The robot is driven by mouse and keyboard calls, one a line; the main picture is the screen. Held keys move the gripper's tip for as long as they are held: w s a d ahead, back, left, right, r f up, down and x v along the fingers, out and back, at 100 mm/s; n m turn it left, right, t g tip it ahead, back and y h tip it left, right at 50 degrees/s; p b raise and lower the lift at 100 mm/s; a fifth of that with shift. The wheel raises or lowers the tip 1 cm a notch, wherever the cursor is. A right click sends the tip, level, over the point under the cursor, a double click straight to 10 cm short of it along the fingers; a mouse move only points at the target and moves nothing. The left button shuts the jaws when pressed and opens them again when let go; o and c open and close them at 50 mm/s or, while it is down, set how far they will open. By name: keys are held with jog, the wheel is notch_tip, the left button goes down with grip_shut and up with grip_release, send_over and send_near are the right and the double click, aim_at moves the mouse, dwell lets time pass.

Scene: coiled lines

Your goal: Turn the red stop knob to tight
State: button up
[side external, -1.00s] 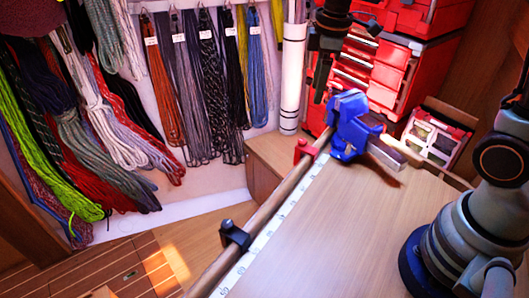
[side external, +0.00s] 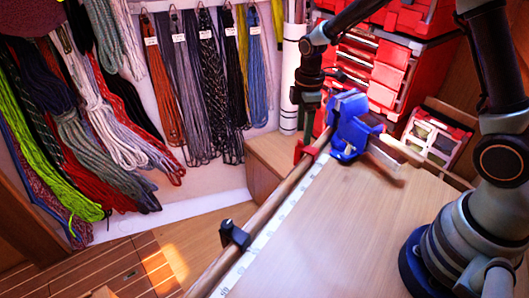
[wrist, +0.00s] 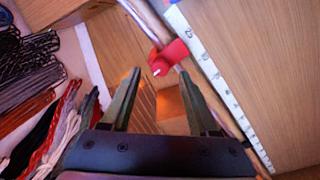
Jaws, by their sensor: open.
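The red stop (side external: 304,152) sits on the long round rail (side external: 262,212) along the bench's left edge, partly covered by my gripper in the side view. In the wrist view the red stop (wrist: 172,52) shows just beyond my fingertips, with a small pale mark on its knob (wrist: 160,69). My gripper (side external: 306,128) hangs pointing down above the stop. In the wrist view my gripper (wrist: 161,73) has its fingers spread, with nothing between them. I cannot tell how tight the knob is.
A blue vise (side external: 350,125) stands close right of the stop. A black stop (side external: 235,236) sits nearer on the rail. A white scale (side external: 268,230) runs beside it. Coiled ropes (side external: 205,90) hang behind; the bench top (side external: 340,240) is clear.

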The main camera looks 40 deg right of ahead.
jog(key=shift+f, duration=1.35)
grip_shut()
